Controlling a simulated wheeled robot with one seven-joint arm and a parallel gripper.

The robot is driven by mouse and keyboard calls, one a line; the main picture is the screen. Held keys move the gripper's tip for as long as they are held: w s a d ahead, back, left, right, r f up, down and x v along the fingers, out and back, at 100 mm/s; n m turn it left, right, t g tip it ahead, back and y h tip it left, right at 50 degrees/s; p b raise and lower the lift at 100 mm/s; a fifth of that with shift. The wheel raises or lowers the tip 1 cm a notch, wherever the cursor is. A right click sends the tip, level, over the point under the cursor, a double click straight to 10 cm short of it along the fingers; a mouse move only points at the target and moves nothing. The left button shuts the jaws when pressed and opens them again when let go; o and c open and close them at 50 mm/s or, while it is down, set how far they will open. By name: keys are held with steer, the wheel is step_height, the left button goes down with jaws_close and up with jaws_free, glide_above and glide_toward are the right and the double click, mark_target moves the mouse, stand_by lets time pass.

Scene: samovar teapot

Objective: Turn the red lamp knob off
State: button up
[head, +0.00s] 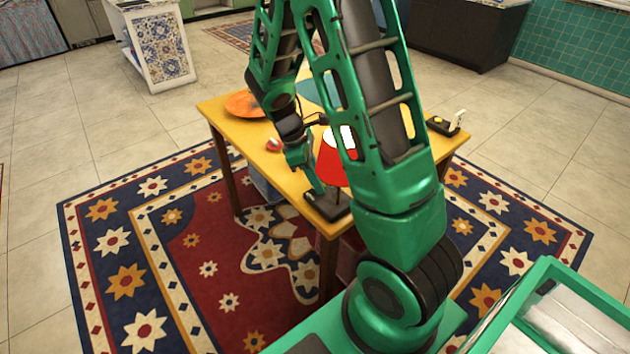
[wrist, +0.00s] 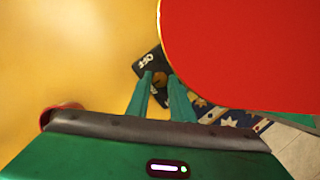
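The lamp has a red shade (head: 331,166) over a dark base (head: 322,207) at the table's near corner. In the wrist view the shade (wrist: 240,50) fills the upper right, and the dark base (wrist: 146,62) with white lettering shows beside it. A small brownish-orange knob (wrist: 159,79) is on the base. My gripper (wrist: 160,74) points down at the base, its two green fingers apart with the knob between their tips. I cannot tell whether the fingers touch the knob. In the head view, my arm partly hides the lamp and my gripper's tips are hard to make out.
The yellow table (head: 221,112) carries an orange plate (head: 243,104), a small red-and-white object (head: 273,144) and a black box (head: 443,126) with a yellow button. The shade hangs close to the fingers' right side. The table left of the gripper is mostly clear.

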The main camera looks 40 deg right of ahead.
jaws_close()
steer(key=shift+a, duration=0.1)
steer(key=shift+w, duration=0.1)
steer(key=m, duration=0.1)
steer(key=m+y, duration=0.1)
steer(key=m, duration=0.1)
steer(key=shift+w+d, duration=0.1)
steer(key=shift+d, duration=0.15)
steer(key=m, duration=0.2)
steer(key=m+g+y, duration=0.1)
steer(key=m, duration=0.1)
steer(key=shift+d+y, duration=0.2)
steer(key=shift+y, duration=0.1)
steer(key=m+y, duration=0.1)
steer(key=m, duration=0.4)
steer(key=shift+d+y, duration=0.2)
steer(key=shift+y, duration=0.2)
steer(key=shift+d+m+t+y, duration=0.1)
steer(key=shift+m+t+y, duration=0.45)
steer(key=shift+m, duration=1.65)
steer(key=shift+g+y, duration=0.25)
